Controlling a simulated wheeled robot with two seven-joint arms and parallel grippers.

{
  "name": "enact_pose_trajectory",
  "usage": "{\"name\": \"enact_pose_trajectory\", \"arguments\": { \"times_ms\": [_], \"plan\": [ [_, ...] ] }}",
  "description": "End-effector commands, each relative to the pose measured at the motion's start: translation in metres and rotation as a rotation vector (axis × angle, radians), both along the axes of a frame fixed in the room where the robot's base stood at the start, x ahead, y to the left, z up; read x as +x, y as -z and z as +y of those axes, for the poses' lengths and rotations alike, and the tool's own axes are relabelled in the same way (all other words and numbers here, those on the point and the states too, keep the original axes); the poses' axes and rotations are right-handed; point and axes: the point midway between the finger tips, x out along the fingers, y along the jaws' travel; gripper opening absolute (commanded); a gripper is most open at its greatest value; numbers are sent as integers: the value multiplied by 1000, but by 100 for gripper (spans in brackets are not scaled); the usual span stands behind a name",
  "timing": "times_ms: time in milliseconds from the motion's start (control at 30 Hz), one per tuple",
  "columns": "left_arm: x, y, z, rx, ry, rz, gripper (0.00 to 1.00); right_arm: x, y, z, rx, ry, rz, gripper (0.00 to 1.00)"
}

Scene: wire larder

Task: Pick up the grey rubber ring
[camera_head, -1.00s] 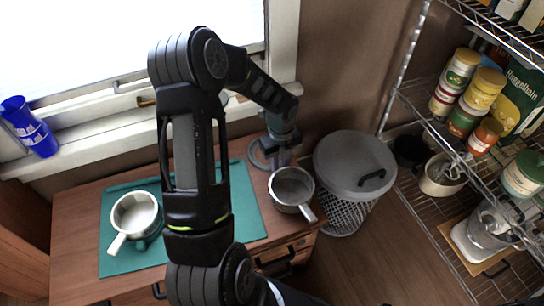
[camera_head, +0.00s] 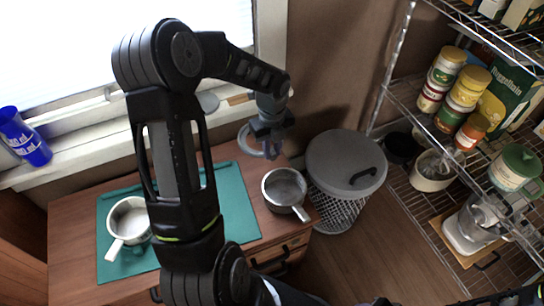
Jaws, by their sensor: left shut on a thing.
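The grey rubber ring (camera_head: 243,141) is in the head view, above the back right part of the wooden cabinet top. My left gripper (camera_head: 272,146) points down and is shut on the ring's right side. The ring is tilted, and it seems to hang clear of the cabinet top. The fingers hide part of the ring. My right gripper is not in view.
A grey saucepan (camera_head: 284,187) stands just below the ring, at the cabinet's right edge. A white pan (camera_head: 129,219) is on the green mat (camera_head: 234,198). A lidded bin (camera_head: 343,162) and a stocked wire rack (camera_head: 399,89) are to the right.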

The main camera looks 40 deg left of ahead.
Motion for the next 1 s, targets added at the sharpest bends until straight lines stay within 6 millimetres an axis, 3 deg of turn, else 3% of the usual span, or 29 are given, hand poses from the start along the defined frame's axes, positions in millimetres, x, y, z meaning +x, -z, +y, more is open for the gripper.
{"name": "enact_pose_trajectory", "arguments": {
  "times_ms": [167,1000],
  "plan": [
    [0,-19,0,0,-1,-1,0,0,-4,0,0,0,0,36],
    [1,-28,-3,-2,6,-1,0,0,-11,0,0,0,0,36]
  ]
}}
